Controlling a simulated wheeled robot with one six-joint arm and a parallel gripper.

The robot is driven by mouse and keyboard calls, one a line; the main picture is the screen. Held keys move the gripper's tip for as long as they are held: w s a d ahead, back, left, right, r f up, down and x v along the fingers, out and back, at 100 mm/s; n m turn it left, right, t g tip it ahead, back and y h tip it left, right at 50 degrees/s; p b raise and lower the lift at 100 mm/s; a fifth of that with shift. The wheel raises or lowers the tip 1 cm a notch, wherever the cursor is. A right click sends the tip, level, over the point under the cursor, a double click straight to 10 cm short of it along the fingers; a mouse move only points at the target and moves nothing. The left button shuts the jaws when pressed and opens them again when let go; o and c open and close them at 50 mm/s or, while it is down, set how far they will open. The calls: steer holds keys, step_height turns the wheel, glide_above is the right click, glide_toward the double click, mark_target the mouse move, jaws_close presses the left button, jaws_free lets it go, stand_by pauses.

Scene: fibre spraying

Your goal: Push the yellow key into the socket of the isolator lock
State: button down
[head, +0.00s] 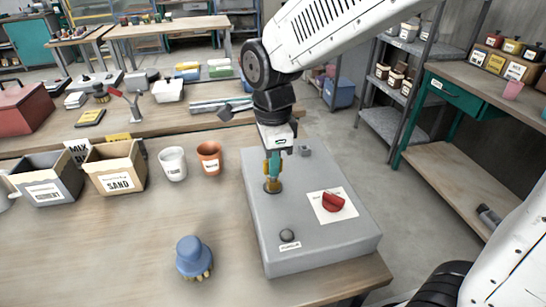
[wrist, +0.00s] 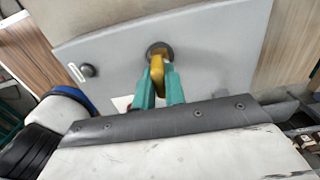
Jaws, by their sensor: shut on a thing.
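The yellow key (wrist: 157,66) is held upright between the teal fingers of my gripper (wrist: 159,80). In the head view my gripper (head: 273,168) points down over the far left part of a grey box (head: 325,245). The key's lower end is at the dark round socket (wrist: 154,47) on the box top; the socket also shows in the head view (head: 272,187). The key and fingers hide part of the socket, and I cannot tell how deep the key sits. A red rotary handle (head: 333,202) on a white plate lies right of the socket.
A dark round knob (head: 287,235) and a small grey block (head: 304,151) stand on the box. A white cup (head: 173,164), an orange cup (head: 209,157) and a sand bin (head: 115,167) are to the left. A blue brush (head: 193,257) stands front left.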

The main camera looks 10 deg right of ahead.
steer(key=shift+f, duration=0.65)
steer(key=c, duration=1.4)
jaws_free()
steer(key=shift+o, duration=0.2)
step_height(320, 180, up, 8)
steer(key=shift+f, duration=0.1)
